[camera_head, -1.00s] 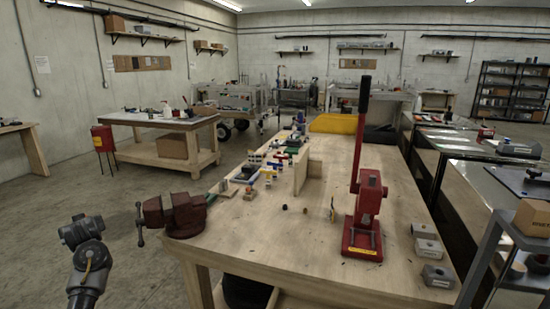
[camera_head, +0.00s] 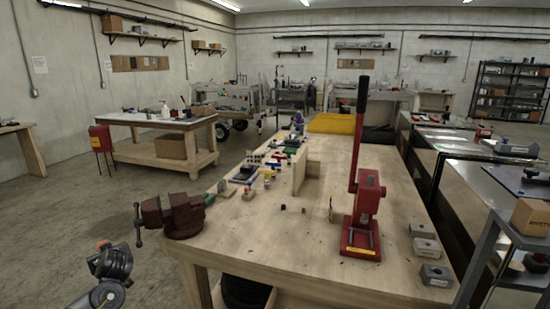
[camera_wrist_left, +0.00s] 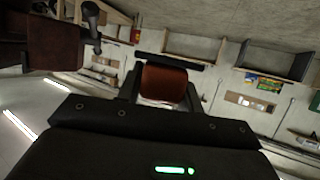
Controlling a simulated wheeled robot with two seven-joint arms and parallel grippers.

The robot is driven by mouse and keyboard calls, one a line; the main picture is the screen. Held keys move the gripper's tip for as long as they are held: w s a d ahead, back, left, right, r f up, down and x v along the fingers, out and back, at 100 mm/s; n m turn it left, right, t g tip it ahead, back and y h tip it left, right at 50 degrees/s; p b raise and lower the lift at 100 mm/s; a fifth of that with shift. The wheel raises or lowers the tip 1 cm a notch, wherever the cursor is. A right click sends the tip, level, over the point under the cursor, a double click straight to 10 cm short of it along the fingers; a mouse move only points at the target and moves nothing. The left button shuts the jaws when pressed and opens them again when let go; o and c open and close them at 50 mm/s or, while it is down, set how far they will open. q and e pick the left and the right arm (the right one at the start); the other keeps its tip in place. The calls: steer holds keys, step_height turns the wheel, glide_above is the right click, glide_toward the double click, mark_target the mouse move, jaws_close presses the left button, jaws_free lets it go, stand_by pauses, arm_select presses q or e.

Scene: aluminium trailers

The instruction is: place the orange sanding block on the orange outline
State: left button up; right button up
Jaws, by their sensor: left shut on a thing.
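My left gripper (camera_head: 104,248) is low at the left of the head view, over the floor beside the workbench and in front of the vise. In the left wrist view, the orange sanding block (camera_wrist_left: 165,84) sits between the fingers of the left gripper (camera_wrist_left: 166,90), which is shut on it. I cannot make out the orange outline in either view. My right gripper is not in view.
A dark red vise (camera_head: 172,215) is fixed at the near left corner of the workbench (camera_head: 265,235). A red arbor press (camera_head: 363,215) stands on the right half, beside grey blocks (camera_head: 425,247). Several small tools and an upright board (camera_head: 300,170) stand farther back. The bench's near middle is mostly clear.

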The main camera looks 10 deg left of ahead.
arm_select(q)
steer(key=shift+s+f, duration=0.1)
steer(key=shift+s, duration=0.15)
steer(key=shift+s+d+f+n+g+y, duration=0.15)
steer(key=shift+d+f+n+g+y, duration=0.05)
steer(key=shift+d+n+g+y, duration=0.1)
steer(key=shift+d, duration=0.35)
steer(key=w+d+r+m+t+h, duration=0.2)
steer(key=d+r, duration=0.1)
steer(key=d, duration=0.5)
steer(key=w+d+r+m+t+h, duration=0.2)
steer(key=w+d+r, duration=0.1)
steer(key=d, duration=0.5)
steer(key=w+d+r+m+t+h, duration=0.1)
steer(key=w+d+r+m, duration=0.2)
steer(key=d, duration=0.5)
steer(key=s+d+r+m+t+h, duration=0.1)
steer(key=s+d+r+m+h, duration=0.1)
steer(key=d, duration=0.8)
steer(key=s+d+r+m+t+h, duration=0.1)
steer(key=s+d+r+m+h, duration=0.2)
steer(key=s+d+r+h, duration=0.2)
steer(key=s+d+r, duration=0.1)
steer(key=d+r, duration=0.2)
steer(key=d, duration=0.2)
steer(key=shift+d, duration=0.15)
